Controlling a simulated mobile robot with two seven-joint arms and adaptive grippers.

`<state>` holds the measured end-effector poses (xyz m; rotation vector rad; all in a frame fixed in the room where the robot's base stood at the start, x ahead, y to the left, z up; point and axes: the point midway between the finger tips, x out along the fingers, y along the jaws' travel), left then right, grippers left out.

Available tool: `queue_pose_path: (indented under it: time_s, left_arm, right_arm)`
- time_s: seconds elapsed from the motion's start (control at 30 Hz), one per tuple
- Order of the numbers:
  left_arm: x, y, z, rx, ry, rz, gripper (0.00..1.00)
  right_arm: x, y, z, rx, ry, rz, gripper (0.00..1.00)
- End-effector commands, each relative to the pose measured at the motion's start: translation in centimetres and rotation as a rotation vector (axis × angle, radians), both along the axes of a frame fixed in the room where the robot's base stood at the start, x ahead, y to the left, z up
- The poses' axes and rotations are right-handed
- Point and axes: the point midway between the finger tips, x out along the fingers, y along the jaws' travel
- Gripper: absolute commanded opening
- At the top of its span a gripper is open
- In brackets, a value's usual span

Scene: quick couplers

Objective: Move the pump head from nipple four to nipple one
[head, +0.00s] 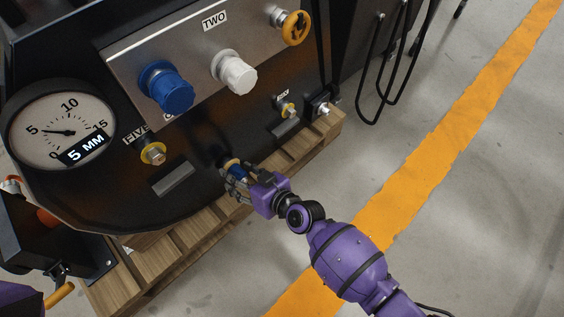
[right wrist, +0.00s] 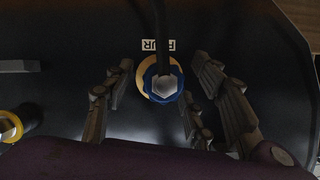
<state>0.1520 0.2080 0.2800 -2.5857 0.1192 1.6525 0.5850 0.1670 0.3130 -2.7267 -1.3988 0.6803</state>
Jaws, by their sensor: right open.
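The pump head (right wrist: 165,84) sits on nipple four, beneath a label reading FOUR that appears upside down in the right wrist view. It shows a blue ring, a silver hex face and a dark hose or stem running up from it. In the head view the blue pump head (head: 238,171) is partly covered by my gripper. My right gripper (head: 231,184) is open, its fingers on both sides of the pump head with visible gaps in the right wrist view (right wrist: 160,80). No label reading ONE is legible. My left gripper is out of view.
A panel carries a blue cap (head: 166,87), a white cap (head: 235,73) and an orange knob (head: 292,27). Nipple five (head: 152,153) and another nipple (head: 288,109) flank nipple four. A wooden pallet (head: 150,275) lies below; floor at right is open.

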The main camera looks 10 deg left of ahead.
Motion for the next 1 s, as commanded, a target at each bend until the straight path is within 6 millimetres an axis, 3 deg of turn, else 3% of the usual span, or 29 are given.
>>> queue_pose_path:
  time_s: [0.33,0.7,0.73,0.93,1.0]
  left_arm:
    - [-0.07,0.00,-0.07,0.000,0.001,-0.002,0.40]
    - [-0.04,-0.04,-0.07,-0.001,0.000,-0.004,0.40]
    - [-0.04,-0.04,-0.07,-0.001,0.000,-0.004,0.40]
    - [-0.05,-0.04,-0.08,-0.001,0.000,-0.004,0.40]
    - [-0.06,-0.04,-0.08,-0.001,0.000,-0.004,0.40]
  right_arm:
    - [0.28,0.43,-0.14,0.000,0.000,0.000,0.51]
    - [0.29,0.37,-0.18,0.000,0.000,-0.001,0.04]
    - [0.29,0.37,-0.18,0.000,0.000,-0.001,0.27]
    - [0.32,0.34,-0.18,-0.001,0.000,-0.002,0.01]
    - [0.32,0.32,-0.19,-0.001,0.000,-0.002,0.00]
